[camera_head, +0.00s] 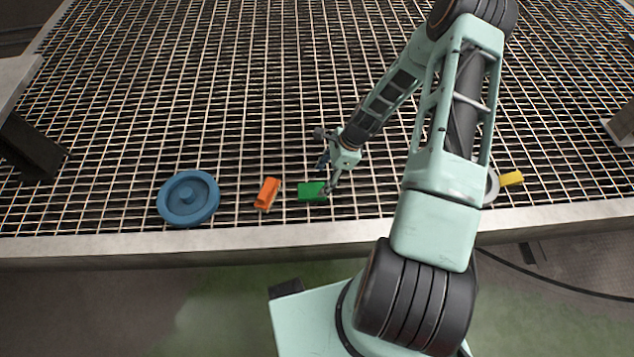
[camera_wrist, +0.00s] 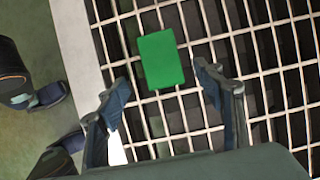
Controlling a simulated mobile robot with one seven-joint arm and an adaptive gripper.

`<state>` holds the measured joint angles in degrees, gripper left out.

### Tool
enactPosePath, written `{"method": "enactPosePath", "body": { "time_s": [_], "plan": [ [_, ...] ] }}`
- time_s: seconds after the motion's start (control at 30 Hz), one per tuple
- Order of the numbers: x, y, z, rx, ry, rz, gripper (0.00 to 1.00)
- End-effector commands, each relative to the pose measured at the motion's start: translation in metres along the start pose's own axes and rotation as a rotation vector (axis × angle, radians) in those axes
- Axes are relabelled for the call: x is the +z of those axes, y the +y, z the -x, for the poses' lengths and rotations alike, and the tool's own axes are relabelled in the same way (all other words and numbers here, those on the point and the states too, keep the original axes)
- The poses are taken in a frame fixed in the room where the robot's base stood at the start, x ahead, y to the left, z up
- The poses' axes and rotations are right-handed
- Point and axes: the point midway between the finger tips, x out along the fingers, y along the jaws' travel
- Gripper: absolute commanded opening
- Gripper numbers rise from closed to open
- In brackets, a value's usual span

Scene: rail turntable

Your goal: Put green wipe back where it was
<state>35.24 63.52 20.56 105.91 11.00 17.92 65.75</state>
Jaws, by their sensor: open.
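The green wipe (camera_head: 311,192) is a flat green rectangle lying on the metal grating near its front edge. It shows whole in the wrist view (camera_wrist: 161,60), just beyond my fingertips and roughly between their lines. My gripper (camera_head: 329,177) is by the right side of the wipe in the head view. In the wrist view my gripper (camera_wrist: 163,84) is open, with its two fingers wide apart and nothing held between them. I cannot tell how high the fingertips are above the grating.
A yellow object (camera_head: 511,179) and a partly hidden grey ring (camera_head: 492,186) lie to the right. A pale border (camera_head: 200,242) edges the grating (camera_head: 240,100), which is clear behind.

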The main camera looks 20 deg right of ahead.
Motion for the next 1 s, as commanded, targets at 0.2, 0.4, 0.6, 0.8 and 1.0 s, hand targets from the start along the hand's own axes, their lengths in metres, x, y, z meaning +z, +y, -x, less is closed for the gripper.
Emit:
{"method": "enactPosePath", "body": {
  "time_s": [0.2, 0.4, 0.6, 0.8, 1.0],
  "plan": [
    [0.001, 0.0, 0.046, -0.001, 0.001, -0.001, 0.61],
    [0.001, 0.0, 0.063, 0.001, -0.001, -0.001, 0.61],
    [0.0, 0.0, 0.065, 0.001, -0.001, -0.001, 0.61],
    [0.0, 0.0, 0.065, 0.001, -0.001, -0.001, 0.61],
    [0.001, 0.0, 0.065, 0.002, 0.001, 0.003, 0.61]
  ]
}}
